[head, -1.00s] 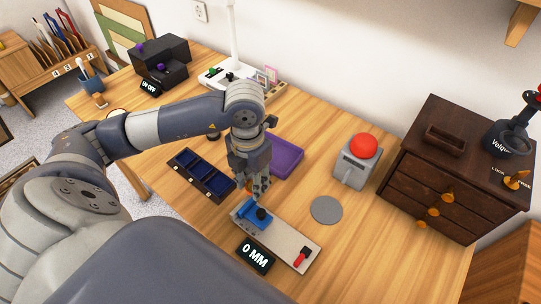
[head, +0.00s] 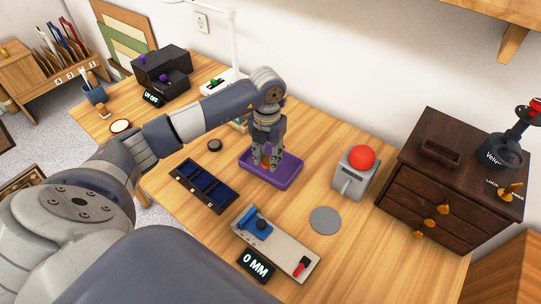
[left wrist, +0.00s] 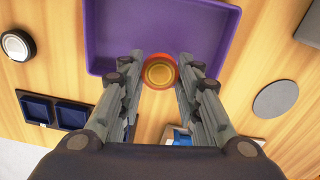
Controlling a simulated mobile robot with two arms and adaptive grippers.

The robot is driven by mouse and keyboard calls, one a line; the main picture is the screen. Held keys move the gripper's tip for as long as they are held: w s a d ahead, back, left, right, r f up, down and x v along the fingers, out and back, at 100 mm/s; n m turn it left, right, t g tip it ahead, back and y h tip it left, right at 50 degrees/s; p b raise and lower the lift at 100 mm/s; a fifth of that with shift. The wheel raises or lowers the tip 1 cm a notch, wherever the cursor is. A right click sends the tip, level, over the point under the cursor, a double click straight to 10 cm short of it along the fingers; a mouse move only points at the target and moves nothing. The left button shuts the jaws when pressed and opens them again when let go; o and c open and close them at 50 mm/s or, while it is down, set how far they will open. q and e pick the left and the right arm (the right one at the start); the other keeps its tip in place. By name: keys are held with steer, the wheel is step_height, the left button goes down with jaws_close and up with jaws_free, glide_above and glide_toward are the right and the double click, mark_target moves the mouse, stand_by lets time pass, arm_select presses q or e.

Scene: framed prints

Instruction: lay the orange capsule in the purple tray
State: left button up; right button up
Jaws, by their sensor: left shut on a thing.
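The purple tray (head: 289,182) lies on the wooden table in the head view, and its inside fills the top of the left wrist view (left wrist: 160,25). My left gripper (head: 265,165) points down over the tray in the head view. It is shut on the orange capsule (left wrist: 159,72), whose round end with a yellowish centre shows between the fingertips in the left wrist view. There the capsule overlaps the tray's near edge. I cannot tell whether it touches the tray. The fingers mostly hide it in the head view. My right gripper is not in view.
A grey box with a red button (head: 357,170) stands right of the tray. A dark blue compartment case (head: 203,185) lies to its left. A grey disc (head: 325,220) and a slider plate (head: 283,247) lie nearer. A dark drawer cabinet (head: 440,185) stands at the right.

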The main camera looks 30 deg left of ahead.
arm_select(q)
steer(key=shift+w+a+f, duration=0.1)
steer(key=shift+w+a, duration=0.1)
steer(key=shift+w, duration=0.45)
steer(key=shift+w+a, duration=0.15)
steer(key=shift+w, duration=0.45)
steer(key=shift+f+p, duration=0.6)
steer(key=shift+f, duration=1.2)
steer(key=shift+f, duration=0.1)
steer(key=o, duration=1.1)
steer(key=shift+r, duration=0.25)
step_height(320, 180, up, 12)
steer(key=b, duration=0.2)
